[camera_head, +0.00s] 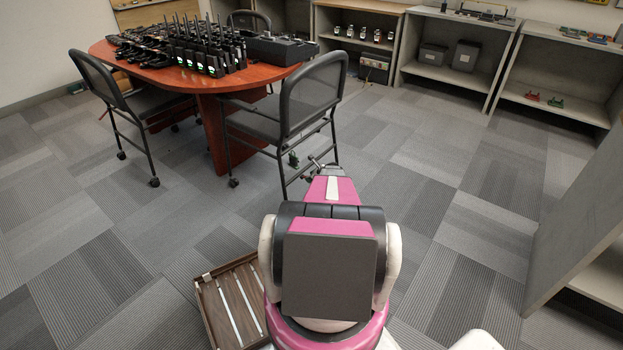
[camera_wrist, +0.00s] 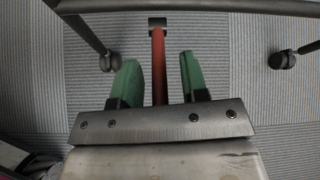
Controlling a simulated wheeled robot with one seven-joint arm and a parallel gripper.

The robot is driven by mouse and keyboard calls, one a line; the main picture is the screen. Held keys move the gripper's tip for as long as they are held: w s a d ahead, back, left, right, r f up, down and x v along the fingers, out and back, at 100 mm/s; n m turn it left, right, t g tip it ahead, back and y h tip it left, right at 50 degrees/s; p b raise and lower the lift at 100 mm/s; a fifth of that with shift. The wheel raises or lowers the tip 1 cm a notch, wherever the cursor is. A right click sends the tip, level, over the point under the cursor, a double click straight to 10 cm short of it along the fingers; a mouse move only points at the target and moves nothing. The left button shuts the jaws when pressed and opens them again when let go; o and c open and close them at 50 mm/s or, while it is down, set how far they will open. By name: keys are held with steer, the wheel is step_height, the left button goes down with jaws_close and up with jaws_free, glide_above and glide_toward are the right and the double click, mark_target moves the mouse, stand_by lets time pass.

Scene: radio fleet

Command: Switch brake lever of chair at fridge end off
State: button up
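A red brake lever (camera_wrist: 158,65) with a dark block at its far end shows in the wrist view, below a dark chair frame bar (camera_wrist: 200,5). My gripper (camera_wrist: 157,75) is open, with its green fingers on either side of the lever. A gap shows on each side, and the lever's near end is hidden behind the gripper body. In the head view, my arm reaches to the near dark chair (camera_head: 310,95) at the table's right end. The lever cannot be made out there. No fridge can be made out.
An oval red-brown table (camera_head: 215,85) bears several radios. Another chair (camera_head: 105,95) stands at its left. Shelves (camera_head: 455,72) line the back, and a grey panel (camera_head: 580,225) stands at right. A brown tray (camera_head: 215,310) is beside my base. Carpet is clear at right centre.

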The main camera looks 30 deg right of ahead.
steer(key=shift+s, duration=0.1)
steer(key=v, duration=1)
steer(key=shift+s+r, duration=0.25)
stand_by(0.3)
steer(key=s+a+r+n+g, duration=0.15)
steer(key=a+r+n, duration=0.3)
steer(key=a, duration=0.45)
steer(key=a+r+n+g+y, duration=0.1)
steer(key=a+r+n+g, duration=0.15)
steer(key=a+n, duration=0.45)
steer(key=s+a+r+n+g, duration=0.15)
steer(key=a+r, duration=0.25)
steer(key=a, duration=0.7)
steer(key=s+a+r+n+g+h, duration=0.2)
steer(key=s+a+r+n, duration=0.4)
steer(key=a, duration=0.4)
steer(key=s+a+r+n+g+h, duration=0.2)
steer(key=s+a+r+n, duration=0.4)
steer(key=s+a+n, duration=0.2)
steer(key=shift+s+a+n, duration=0.4)
steer(key=shift+a+n, duration=0.45)
steer(key=shift+n, duration=0.35)
